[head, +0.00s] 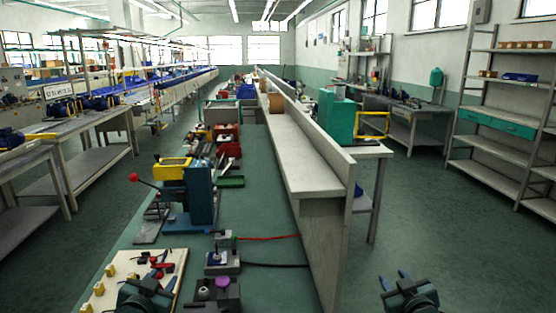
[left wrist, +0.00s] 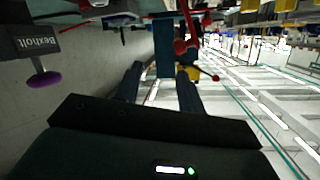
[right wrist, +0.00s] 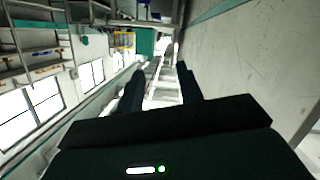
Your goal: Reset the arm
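A blue press (head: 200,195) stands on the green bench, with a yellow frame (head: 173,168) on its left side. Its lever arm sticks out to the left and ends in a red knob (head: 134,177). In the left wrist view, a blue column (left wrist: 165,50) and red parts show beyond the fingers. My left gripper (head: 152,276) is at the bottom of the head view, nearer than the press, over or beside a cream board; its fingers are apart and empty. My right gripper (head: 396,279) is right of the bench divider, above the floor, with fingers apart and empty.
The cream board (head: 130,270) carries yellow blocks and red parts. A dark fixture with a purple knob (head: 222,282) and a small grey-green device (head: 225,250) with red and black cables lie right of my left gripper. A raised divider shelf (head: 300,165) separates the grippers.

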